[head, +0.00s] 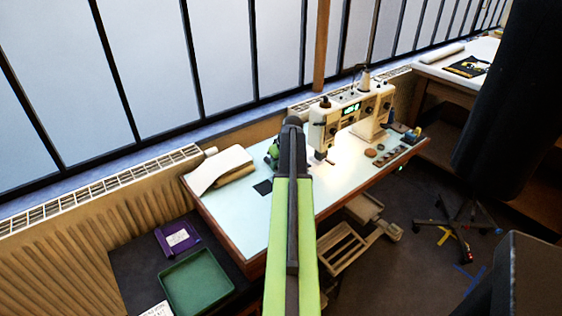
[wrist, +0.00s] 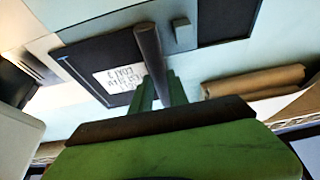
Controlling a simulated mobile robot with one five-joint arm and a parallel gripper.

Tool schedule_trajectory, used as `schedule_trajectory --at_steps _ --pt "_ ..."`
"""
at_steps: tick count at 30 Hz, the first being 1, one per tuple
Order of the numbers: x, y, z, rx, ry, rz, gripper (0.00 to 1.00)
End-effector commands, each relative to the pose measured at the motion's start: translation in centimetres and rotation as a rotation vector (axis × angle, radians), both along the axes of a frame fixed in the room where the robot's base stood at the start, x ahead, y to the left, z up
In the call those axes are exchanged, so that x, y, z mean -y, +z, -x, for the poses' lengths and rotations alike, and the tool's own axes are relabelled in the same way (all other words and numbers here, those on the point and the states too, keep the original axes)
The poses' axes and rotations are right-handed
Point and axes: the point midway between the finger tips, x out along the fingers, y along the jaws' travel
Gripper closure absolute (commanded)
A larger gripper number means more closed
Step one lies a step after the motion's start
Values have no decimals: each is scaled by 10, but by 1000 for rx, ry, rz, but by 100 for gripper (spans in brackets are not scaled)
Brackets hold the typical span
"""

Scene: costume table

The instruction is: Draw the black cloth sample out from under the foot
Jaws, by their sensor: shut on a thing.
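The sewing machine (head: 350,115) stands on the pale table, with its needle and foot area (head: 320,155) just right of my arm's far end. In the wrist view, a flat black cloth sample (wrist: 85,52) with a white lettered label lies beside my green gripper fingers (wrist: 160,90). The fingers are closed at its edge; the exact grip is partly hidden by a dark bar. In the head view, my arm hides most of the gripper. A small black patch (head: 263,187) lies on the table left of the arm; I cannot tell if it is the same cloth.
A white roll or folded cloth (head: 220,170) lies at the table's left end. Small round items (head: 375,153) sit right of the machine. A green tray (head: 196,282) and a purple labelled item (head: 177,238) are on a lower dark surface. A radiator and window run behind.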

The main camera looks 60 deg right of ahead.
Motion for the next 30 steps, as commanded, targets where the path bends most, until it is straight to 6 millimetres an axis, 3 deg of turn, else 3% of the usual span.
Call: schedule_trajectory --at_steps 8,9,15,25,30 --pt "-3 0 -1 0 1 0 100" --pt "-3 0 -1 0 1 0 78" --pt "-3 0 -2 0 2 0 54" --pt "-4 2 -2 0 2 0 54" --pt "-6 18 3 0 2 0 54"
